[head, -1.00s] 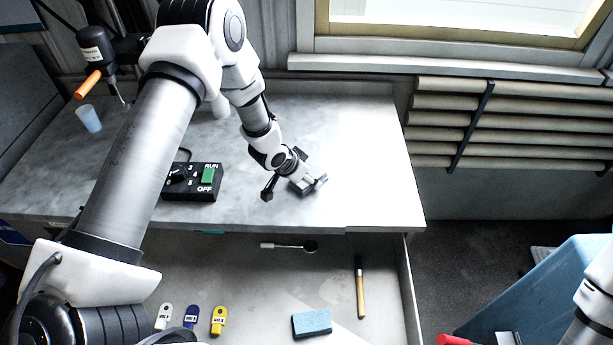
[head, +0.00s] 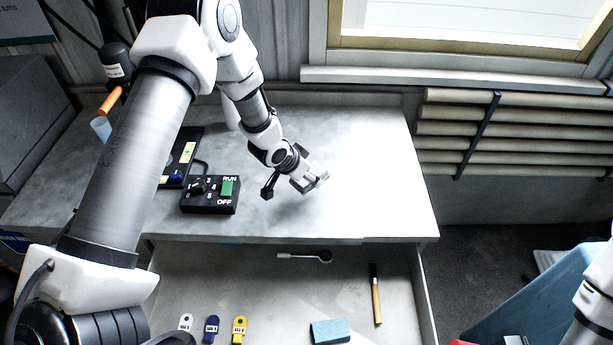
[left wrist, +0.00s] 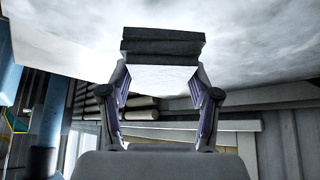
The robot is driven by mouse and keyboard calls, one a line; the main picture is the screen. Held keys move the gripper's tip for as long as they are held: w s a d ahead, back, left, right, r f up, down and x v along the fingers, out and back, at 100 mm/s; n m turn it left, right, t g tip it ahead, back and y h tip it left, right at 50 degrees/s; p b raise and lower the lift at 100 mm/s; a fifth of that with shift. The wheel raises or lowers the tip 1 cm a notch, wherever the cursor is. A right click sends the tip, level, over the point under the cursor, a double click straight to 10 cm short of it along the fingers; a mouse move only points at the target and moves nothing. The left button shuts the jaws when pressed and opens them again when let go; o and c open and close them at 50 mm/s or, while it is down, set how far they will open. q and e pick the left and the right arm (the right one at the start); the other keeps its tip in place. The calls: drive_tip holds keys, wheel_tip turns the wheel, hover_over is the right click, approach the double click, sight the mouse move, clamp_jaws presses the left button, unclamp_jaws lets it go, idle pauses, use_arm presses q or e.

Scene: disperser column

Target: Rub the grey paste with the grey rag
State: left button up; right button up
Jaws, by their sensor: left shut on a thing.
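My left gripper (head: 312,180) is over the right part of the pale counter, pointing down to the right. In the left wrist view its two fingers (left wrist: 160,100) are shut on a dark grey folded piece, which I take for the grey rag (left wrist: 162,47). The rag has layered dark edges and a bright pale face toward the camera. It is at or close above the counter top; I cannot tell whether it touches. I cannot pick out the grey paste from the mottled grey surface. My right gripper is not clearly seen; only part of that arm shows at the right edge.
A black control box (head: 210,195) stands left of the gripper. The open drawer (head: 255,285) below holds a spoon-like tool (head: 305,255), a wooden-handled tool (head: 376,297), a blue sponge (head: 330,331) and several tags. A blue bin (head: 520,290) is at lower right. The counter's right part is clear.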

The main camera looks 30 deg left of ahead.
use_arm(q)
drive_tip(key=shift+r+p, duration=0.5)
drive_tip(key=shift+r, duration=0.85)
